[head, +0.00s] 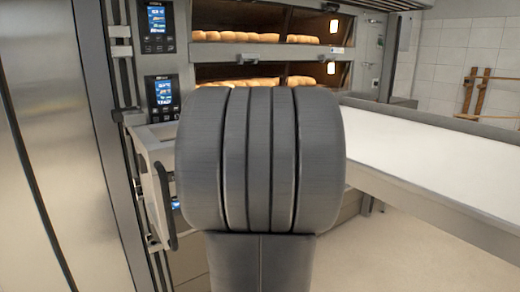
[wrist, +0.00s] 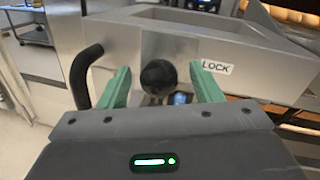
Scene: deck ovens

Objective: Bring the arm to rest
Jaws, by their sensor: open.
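My gripper (wrist: 163,88) shows in the wrist view with its two green fingers spread apart. Between and beyond the fingers is a round black knob (wrist: 158,76) on a steel front. I cannot tell how far it is from the fingers, and nothing is seen held. A white label reading LOCK (wrist: 217,67) is just right of the knob. In the head view my own arm fills the middle and hides the gripper and the knob.
A black curved handle (head: 164,205) is on the steel unit left of my arm; it also shows in the wrist view (wrist: 82,75). Deck ovens with loaves (head: 235,37) stand behind. A white-topped loader (head: 430,160) extends right. Floor (head: 400,255) is clear at the lower right.

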